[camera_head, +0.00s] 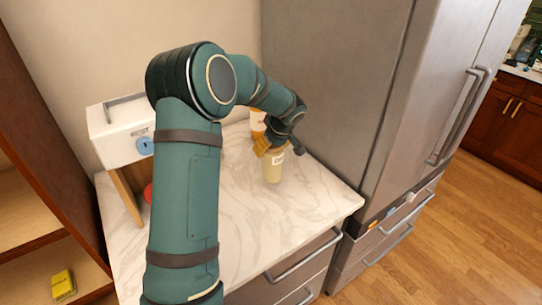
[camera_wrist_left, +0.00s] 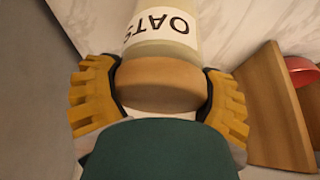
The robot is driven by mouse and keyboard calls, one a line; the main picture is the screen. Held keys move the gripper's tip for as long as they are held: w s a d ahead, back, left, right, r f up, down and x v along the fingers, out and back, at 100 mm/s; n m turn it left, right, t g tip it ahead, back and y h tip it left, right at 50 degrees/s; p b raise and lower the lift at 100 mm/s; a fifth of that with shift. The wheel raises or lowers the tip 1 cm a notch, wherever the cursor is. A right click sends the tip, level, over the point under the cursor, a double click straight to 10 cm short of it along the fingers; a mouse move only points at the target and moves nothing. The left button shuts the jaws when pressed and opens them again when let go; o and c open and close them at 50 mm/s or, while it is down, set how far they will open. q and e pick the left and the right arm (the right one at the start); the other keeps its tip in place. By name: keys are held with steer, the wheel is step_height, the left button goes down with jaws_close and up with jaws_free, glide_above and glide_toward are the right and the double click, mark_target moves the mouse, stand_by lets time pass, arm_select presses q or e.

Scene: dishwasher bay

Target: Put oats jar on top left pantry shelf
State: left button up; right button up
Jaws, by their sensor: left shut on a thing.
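The oats jar (camera_head: 273,167) stands on the marble counter (camera_head: 240,225) near the fridge. In the left wrist view its white label (camera_wrist_left: 165,30) reads OATS and its round tan lid (camera_wrist_left: 160,84) sits between the fingers. My left gripper (camera_head: 272,147) is at the top of the jar, its yellow fingers (camera_wrist_left: 157,92) shut on the lid from both sides. I cannot tell if the jar's base touches the counter. A wooden shelf unit (camera_head: 28,205) stands at the left edge, its top out of view. My right gripper is not in view.
A white bread box (camera_head: 120,130) on a wooden stand and a red item (camera_head: 148,193) are at left. A yellow box (camera_head: 63,284) lies on a low shelf. The steel fridge (camera_head: 325,90) blocks the right.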

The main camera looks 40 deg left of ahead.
arm_select(q)
steer(key=shift+f, duration=1.65)
steer(key=shift+f, duration=0.15)
steer(key=o, duration=1.2)
